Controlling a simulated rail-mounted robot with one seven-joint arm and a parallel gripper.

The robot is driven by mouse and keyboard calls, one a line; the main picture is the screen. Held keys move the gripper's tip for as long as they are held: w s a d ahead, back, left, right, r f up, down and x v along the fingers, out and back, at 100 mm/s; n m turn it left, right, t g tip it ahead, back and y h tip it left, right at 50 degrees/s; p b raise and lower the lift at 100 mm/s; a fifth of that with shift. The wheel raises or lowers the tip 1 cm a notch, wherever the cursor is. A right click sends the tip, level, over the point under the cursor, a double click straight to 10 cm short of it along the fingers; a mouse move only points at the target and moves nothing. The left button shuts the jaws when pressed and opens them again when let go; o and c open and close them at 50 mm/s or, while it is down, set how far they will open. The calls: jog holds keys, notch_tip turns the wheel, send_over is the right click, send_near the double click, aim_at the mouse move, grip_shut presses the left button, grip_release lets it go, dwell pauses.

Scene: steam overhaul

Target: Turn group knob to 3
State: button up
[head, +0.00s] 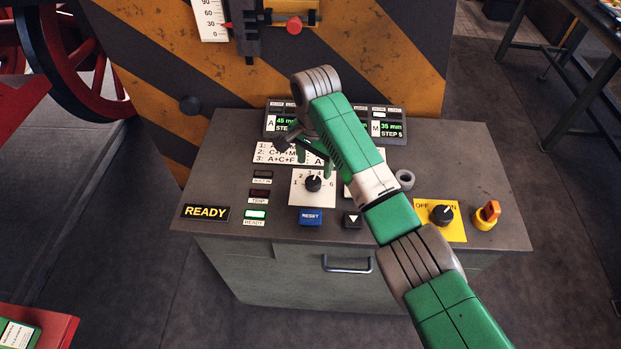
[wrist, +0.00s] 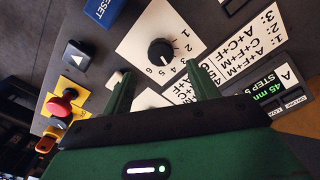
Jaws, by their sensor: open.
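The group knob (head: 313,184) is a black round dial on a white square plate numbered 1 to 6, on the sloped grey console. It also shows in the wrist view (wrist: 161,52), uncovered, with its numbers readable. A small white mark shows on the knob, but I cannot tell surely which number it points to. My gripper (head: 314,167) is just behind and above the knob. In the wrist view its two green fingers (wrist: 158,80) are apart with nothing between them, and the knob lies beyond their tips, not touched.
A blue RESET button (head: 311,217) and a black arrow button (head: 352,220) sit in front of the plate. Displays (head: 284,122) and a printed list stand behind. My arm hides part of the console.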

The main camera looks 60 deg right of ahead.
aim_at(313, 181)
notch_tip(313, 181, down, 6)
jog(key=shift+a+r+b, duration=0.1)
jog(key=shift+b, duration=0.5)
jog(key=shift+w, duration=0.1)
jog(key=c, duration=1)
jog(key=shift+r+n+p, duration=0.2)
jog(key=shift+n+p, duration=0.1)
jog(key=shift+p, duration=0.4)
jog(key=shift+r+n+p, duration=0.1)
jog(key=shift+n+p, duration=0.4)
jog(key=shift+p, duration=0.6)
jog(key=shift+f+n+p, duration=0.15)
jog(key=shift+n+p, duration=0.6)
jog(key=shift+n, duration=0.3)
jog(key=shift+f+n+p, duration=0.1)
jog(key=shift+n+p, duration=0.65)
jog(key=shift+n, duration=0.3)
jog(key=o, duration=1)
